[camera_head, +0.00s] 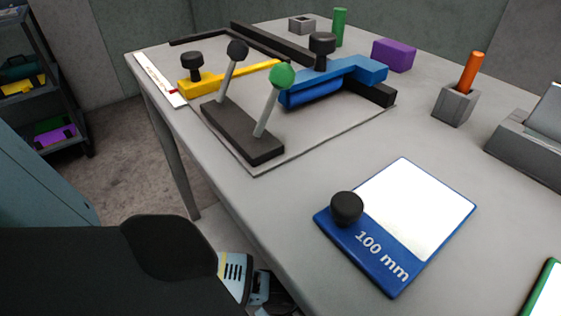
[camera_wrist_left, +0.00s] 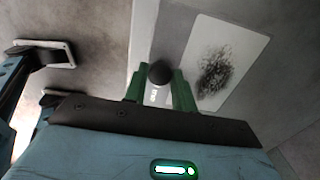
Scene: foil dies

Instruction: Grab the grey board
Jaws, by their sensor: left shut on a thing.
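A grey board (camera_wrist_left: 170,35) with a pale panel shows in the left wrist view. Its panel has a dark speckled patch (camera_wrist_left: 214,72), and small lettering lies on the grey strip. A round black knob (camera_wrist_left: 160,73) stands on that strip. My left gripper (camera_wrist_left: 158,82) has its green fingers on either side of the knob and is shut on it. The fingers and wrist hide the board's near part. In the head view my left arm comes in at the lower left; its fingers and the grey board are not visible there. My right gripper is in neither view.
A blue board (camera_head: 448,232) marked 100 mm lies near the table's front edge. A green-edged board (camera_head: 541,294) is cut off at lower right. Behind stand a two-lever fixture (camera_head: 235,132), a blue slide (camera_head: 345,78) and an orange peg (camera_head: 471,70) in a grey block.

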